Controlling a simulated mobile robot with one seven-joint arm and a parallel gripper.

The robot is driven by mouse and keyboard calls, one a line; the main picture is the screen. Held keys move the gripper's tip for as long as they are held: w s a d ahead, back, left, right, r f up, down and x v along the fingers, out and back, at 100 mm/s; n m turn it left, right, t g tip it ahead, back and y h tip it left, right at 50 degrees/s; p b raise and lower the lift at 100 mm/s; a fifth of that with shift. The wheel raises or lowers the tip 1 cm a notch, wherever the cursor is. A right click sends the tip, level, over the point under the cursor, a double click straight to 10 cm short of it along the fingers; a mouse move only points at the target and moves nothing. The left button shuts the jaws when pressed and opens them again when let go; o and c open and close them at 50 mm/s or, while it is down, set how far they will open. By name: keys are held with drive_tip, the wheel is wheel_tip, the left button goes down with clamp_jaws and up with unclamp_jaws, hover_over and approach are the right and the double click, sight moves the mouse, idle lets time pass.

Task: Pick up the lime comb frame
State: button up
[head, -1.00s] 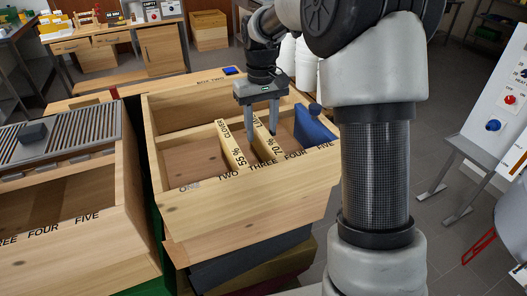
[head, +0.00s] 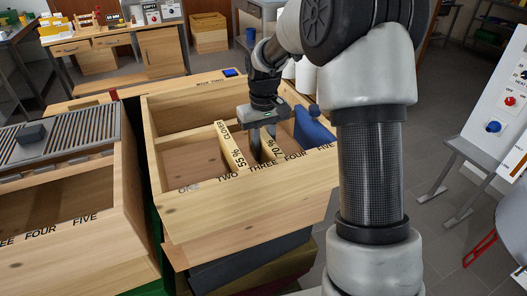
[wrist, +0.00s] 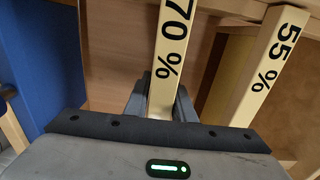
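The lime comb frame, marked "70 %" (head: 270,150), stands in the wooden hive box between the "55 %" frame and the blue piece. Most of its name is hidden by my gripper. In the wrist view its pale top bar (wrist: 168,55) runs between my two fingers. My gripper (head: 263,140) points down over the box, with one finger on each side of this bar. In the wrist view my gripper (wrist: 162,100) looks closed against both sides of the bar. The frame still sits down in the box.
The "55 %" clover frame (head: 232,150) stands close on the left. A blue piece (head: 313,130) is close on the right. The box (head: 250,200) has walls around them and bare room at its left. Another box (head: 60,240) stands farther left.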

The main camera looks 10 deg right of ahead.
clamp_jaws()
drive_tip(key=shift+r, duration=0.15)
